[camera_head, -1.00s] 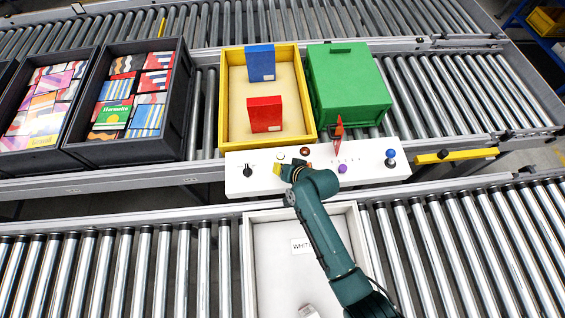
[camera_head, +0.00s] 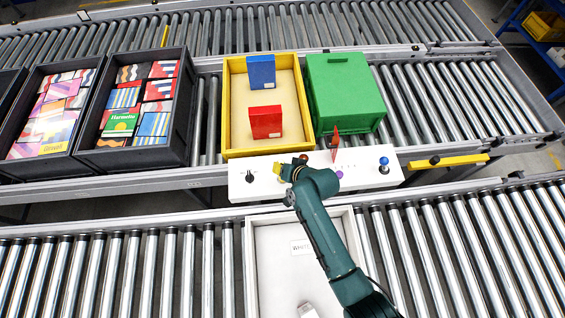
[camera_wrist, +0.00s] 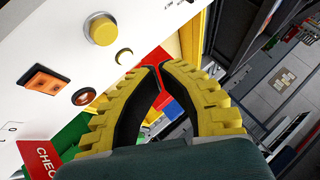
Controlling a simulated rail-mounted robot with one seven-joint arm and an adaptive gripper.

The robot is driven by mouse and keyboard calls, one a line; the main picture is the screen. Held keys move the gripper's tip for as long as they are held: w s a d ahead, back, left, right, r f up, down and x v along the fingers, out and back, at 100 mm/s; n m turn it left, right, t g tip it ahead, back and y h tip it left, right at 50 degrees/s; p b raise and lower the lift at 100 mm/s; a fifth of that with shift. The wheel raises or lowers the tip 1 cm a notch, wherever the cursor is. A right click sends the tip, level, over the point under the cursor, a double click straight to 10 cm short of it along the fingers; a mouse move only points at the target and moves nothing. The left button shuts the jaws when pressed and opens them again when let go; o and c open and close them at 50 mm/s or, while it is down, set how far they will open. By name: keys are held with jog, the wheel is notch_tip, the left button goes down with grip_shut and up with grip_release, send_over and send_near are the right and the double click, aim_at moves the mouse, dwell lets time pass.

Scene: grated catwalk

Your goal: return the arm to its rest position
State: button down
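My arm reaches up over the white control panel (camera_head: 225,185), its elbow bent there. My gripper (camera_head: 281,170) shows as a small yellow piece over the panel in the head view. In the wrist view its two yellow, black-lined fingers (camera_wrist: 158,67) curve together at the tips, with an open gap lower down. Nothing shows held between them. The panel (camera_wrist: 50,30) lies beside the fingers at the left, with a yellow knob (camera_wrist: 102,28), an orange square switch (camera_wrist: 45,82) and a red tag (camera_wrist: 45,158). I cannot tell whether the gripper touches the panel.
Behind the panel stand a yellow bin (camera_head: 226,110) holding a blue box (camera_head: 261,72) and a red box (camera_head: 265,121), and a closed green bin (camera_head: 345,90). Dark crates (camera_head: 188,110) of packages stand left. A white tray (camera_head: 251,265) sits below my arm. A blue-topped joystick (camera_head: 384,163) rises right.

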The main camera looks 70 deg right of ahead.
dwell(0.4)
